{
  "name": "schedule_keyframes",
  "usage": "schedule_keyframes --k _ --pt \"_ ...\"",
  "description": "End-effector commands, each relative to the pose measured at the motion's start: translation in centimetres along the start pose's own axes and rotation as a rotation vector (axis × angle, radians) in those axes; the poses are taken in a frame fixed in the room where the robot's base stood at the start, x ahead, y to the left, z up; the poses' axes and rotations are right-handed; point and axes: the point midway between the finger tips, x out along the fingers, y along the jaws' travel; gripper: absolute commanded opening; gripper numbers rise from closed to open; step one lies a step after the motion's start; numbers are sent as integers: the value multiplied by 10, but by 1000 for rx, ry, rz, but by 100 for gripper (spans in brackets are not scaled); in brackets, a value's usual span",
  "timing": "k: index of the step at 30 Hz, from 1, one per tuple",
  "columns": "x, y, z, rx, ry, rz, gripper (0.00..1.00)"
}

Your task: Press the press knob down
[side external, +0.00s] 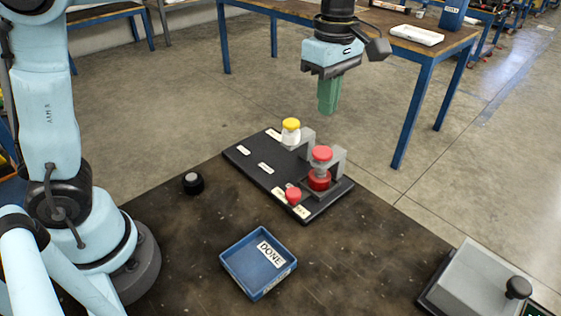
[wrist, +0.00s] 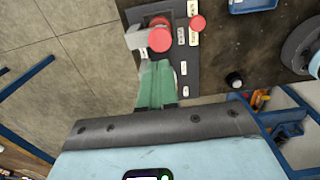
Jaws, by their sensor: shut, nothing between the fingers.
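A grey box-shaped press (side external: 480,285) stands at the lower right of the side view, partly cut off by the frame. A black round knob (side external: 518,287) sits on it. A smaller black knob (side external: 193,183) stands on the dark table left of the black board; it also shows in the wrist view (wrist: 234,80). I cannot tell for certain which is the press knob. My gripper (side external: 328,108) has its green fingers shut and empty, pointing down above and behind the board, apart from both knobs. In the wrist view the gripper (wrist: 157,85) shows near the board's bottles.
A black board (side external: 245,160) holds a yellow-capped bottle (side external: 290,130), a red-capped bottle (side external: 321,165) in grey brackets and a small red knob (side external: 293,195). A blue DONE tray (side external: 230,268) lies in front, looking empty. The dark table (side external: 365,250) is clear between tray and press.

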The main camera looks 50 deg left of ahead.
Motion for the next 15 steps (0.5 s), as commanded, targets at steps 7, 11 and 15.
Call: schedule_keyframes --k 7,11,15 --pt "42 0 0 0 0 0 0" --pt "61 0 0 0 0 1 0" --pt "76 0 0 0 0 1 0"
